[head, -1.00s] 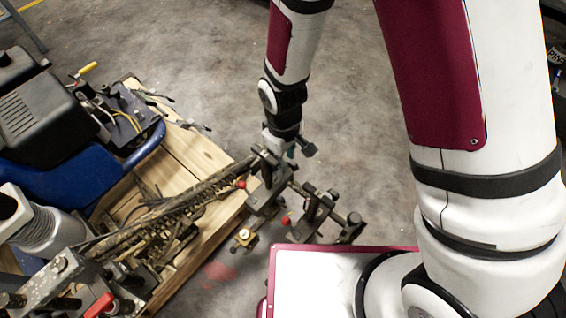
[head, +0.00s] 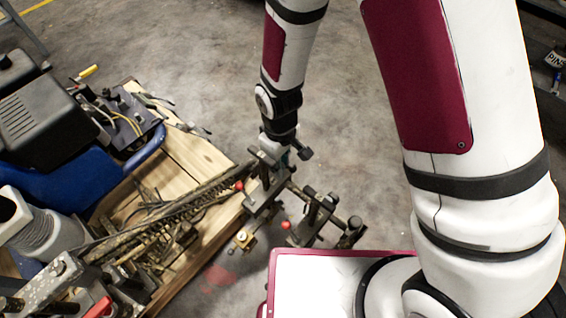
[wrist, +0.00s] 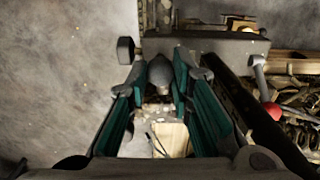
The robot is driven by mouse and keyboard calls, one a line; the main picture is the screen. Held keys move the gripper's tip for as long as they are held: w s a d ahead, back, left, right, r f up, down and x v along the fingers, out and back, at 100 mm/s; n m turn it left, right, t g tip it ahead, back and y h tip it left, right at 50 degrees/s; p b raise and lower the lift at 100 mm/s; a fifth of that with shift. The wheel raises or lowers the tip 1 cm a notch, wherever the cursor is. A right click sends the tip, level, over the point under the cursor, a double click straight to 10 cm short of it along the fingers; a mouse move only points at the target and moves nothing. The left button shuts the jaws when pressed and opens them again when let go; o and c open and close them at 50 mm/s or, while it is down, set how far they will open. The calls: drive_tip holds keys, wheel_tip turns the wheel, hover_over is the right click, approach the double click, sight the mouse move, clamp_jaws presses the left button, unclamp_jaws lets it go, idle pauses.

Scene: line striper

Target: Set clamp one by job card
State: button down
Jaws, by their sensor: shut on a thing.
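In the head view, my gripper (head: 278,158) is at the top of the nearer dark metal clamp assembly (head: 262,196) at the end of the striper's long bar. In the wrist view, my gripper's teal-padded fingers (wrist: 160,85) are shut on a grey rounded knob (wrist: 160,72), one finger on each side. A dark crossbar (wrist: 215,46) lies just beyond it. A lever with a red ball (wrist: 274,110) is to the right of the fingers; a red ball (head: 239,185) also shows left of the gripper in the head view. No job card can be made out.
A second dark clamp assembly (head: 318,218) with a red ball (head: 286,224) stands to the right. A brass-coloured piece (head: 245,239) hangs below. The wooden deck (head: 197,160), hoses and black engine housing (head: 40,115) fill the left. Bare concrete floor (head: 390,130) lies behind the clamps.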

drive_tip(key=shift+w+a, duration=0.3)
drive_tip(key=shift+a, duration=0.2)
drive_tip(key=c, duration=1.4)
unclamp_jaws()
wheel_tip(320, 180, up, 12)
drive_tip(key=shift+d, duration=0.1)
